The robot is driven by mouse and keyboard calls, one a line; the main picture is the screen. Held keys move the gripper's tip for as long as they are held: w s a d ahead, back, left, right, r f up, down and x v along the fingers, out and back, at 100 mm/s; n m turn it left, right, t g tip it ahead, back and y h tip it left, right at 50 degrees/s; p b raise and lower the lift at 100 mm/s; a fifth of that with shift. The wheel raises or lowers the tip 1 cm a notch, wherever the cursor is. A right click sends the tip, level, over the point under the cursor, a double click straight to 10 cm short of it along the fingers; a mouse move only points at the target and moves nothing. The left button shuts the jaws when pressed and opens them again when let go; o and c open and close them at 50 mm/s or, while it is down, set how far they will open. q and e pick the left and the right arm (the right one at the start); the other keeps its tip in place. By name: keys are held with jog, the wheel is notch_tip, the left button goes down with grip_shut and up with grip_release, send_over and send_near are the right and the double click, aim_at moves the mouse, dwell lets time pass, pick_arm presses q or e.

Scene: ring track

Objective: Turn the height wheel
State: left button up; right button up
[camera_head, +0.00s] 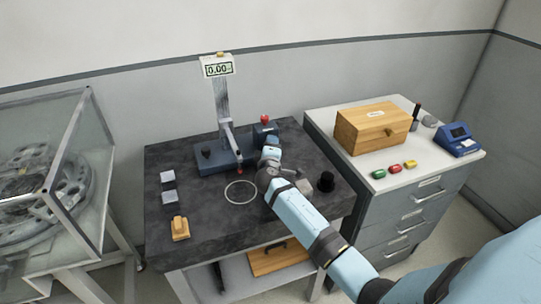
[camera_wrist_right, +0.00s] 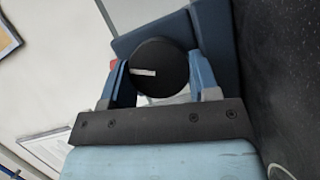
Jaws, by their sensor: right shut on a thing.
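The measuring stand (camera_head: 222,110) has a blue base, an upright grey column and a display (camera_head: 217,68) reading 0.00. It stands at the back of the dark stone table. My right arm reaches in from the lower right, and its gripper (camera_head: 270,153) is at the right end of the stand's base. In the right wrist view a round black wheel (camera_wrist_right: 163,62) with a white mark, taken as the height wheel, sits between the two blue fingers, which are shut on it. The white mark lies nearly level. In the head view the gripper hides this wheel. My left gripper is not in view.
A blue block with a red knob (camera_head: 264,118) stands behind my gripper. A cabinet with a wooden box (camera_head: 360,136) stands right; a glass case left.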

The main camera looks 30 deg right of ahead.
jog(key=n+b, duration=0.1)
jog(key=n+t+h+b, duration=0.1)
jog(key=n+b, duration=0.1)
jog(key=shift+f+n, duration=0.3)
jog(key=shift+f, duration=0.05)
jog(key=shift+n, duration=0.4)
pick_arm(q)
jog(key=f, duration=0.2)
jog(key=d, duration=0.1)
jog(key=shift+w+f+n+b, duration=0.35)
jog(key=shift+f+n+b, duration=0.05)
pick_arm(e)
jog(key=shift+r+n+t, duration=0.1)
jog(key=shift+n+t, duration=0.2)
jog(key=shift+t, duration=0.1)
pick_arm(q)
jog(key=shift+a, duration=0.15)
pick_arm(e)
jog(key=o, duration=0.9)
jog(key=shift+a+r, duration=0.1)
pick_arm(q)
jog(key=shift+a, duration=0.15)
pick_arm(e)
jog(key=shift+s, duration=0.1)
